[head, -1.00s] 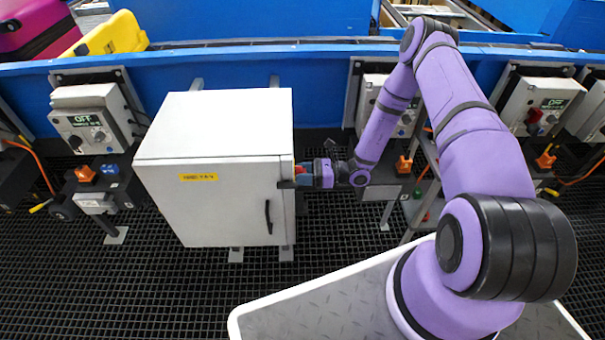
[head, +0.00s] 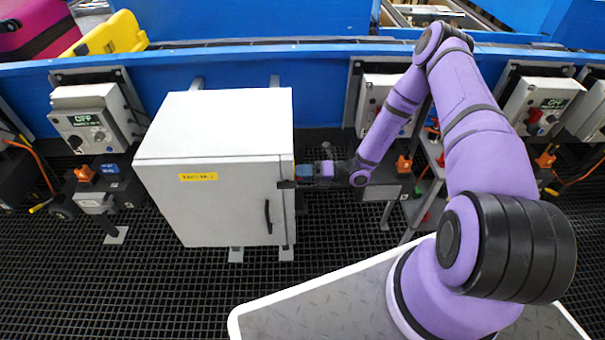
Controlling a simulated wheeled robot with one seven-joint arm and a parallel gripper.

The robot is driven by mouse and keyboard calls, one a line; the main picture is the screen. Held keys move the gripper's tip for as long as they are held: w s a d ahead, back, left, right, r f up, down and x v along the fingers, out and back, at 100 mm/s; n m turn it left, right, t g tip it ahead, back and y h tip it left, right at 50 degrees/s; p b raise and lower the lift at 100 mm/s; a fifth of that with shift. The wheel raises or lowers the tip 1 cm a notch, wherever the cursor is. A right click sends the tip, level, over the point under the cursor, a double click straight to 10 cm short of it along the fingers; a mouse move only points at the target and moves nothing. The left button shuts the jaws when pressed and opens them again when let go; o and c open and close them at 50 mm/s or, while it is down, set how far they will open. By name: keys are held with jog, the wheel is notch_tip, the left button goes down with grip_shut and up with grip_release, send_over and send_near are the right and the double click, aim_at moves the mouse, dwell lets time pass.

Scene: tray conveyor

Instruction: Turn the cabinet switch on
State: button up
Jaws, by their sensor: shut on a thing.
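The white cabinet (head: 228,125) stands left of centre, with a yellow label and a black handle on its closed front door. Its switch is on the right side wall and is hidden behind my gripper, so its position cannot be read.
A blue conveyor wall (head: 330,62) runs behind the cabinet. Dark grating floor (head: 70,270) is clear in front. A pink suitcase (head: 30,28) and yellow case lie at the back left.

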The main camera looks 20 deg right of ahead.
jog(key=m, duration=0.4)
jog(key=shift+m, duration=0.4)
dwell(0.4)
jog(key=o, duration=0.9)
jog(key=shift+d, duration=0.1)
jog(key=v, duration=1)
jog(key=shift+s+d+r, duration=0.1)
jog(key=shift+d, duration=0.25)
